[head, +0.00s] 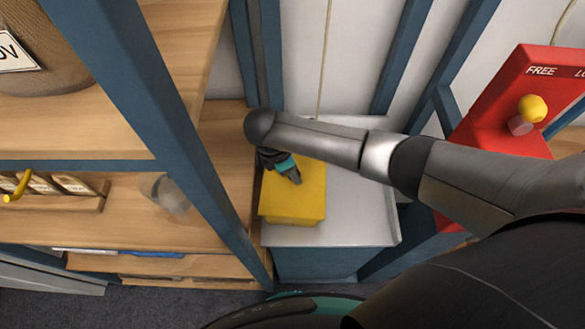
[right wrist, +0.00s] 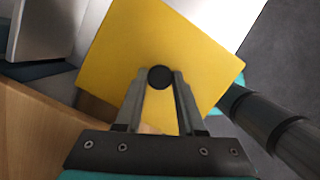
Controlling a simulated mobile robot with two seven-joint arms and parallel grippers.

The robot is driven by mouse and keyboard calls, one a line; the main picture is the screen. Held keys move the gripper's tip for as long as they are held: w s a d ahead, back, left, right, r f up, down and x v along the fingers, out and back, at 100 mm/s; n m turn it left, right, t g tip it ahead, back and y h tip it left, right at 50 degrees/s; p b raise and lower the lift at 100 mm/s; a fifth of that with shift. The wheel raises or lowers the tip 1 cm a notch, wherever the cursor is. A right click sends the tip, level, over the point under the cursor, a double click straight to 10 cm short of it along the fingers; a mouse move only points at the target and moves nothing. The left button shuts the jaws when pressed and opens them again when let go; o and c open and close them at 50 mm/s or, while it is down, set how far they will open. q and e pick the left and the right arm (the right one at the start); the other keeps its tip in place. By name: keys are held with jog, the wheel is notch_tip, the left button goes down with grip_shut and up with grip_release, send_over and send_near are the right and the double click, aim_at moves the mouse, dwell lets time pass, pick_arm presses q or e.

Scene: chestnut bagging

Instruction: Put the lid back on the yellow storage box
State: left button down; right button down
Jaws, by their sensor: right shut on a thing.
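The yellow storage box (head: 290,219) stands on a light grey tabletop in the head view, under my right arm. Its yellow lid (right wrist: 205,55) fills the middle of the right wrist view and has a round black knob (right wrist: 160,77) at its centre. My right gripper (head: 295,178) is over the top of the box. In the right wrist view its fingers are shut on the knob. The lid is over the box, but I cannot tell whether it rests on the rim or hangs just above it. My left gripper is not in view.
A wooden shelf unit with a blue post (head: 165,125) stands close on the left, holding a clear cup (head: 170,193) and a rack with a yellow-handled scoop. A red machine (head: 500,100) with a yellow knob is at the right. The grey tabletop (head: 360,215) is clear right of the box.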

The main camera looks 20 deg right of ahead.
grip_release()
dwell(0.8)
jog(key=shift+r, duration=0.1)
jog(key=shift+r+p, duration=3.45)
jog(key=shift+p, duration=0.5)
grip_shut()
jog(key=shift+f, duration=0.1)
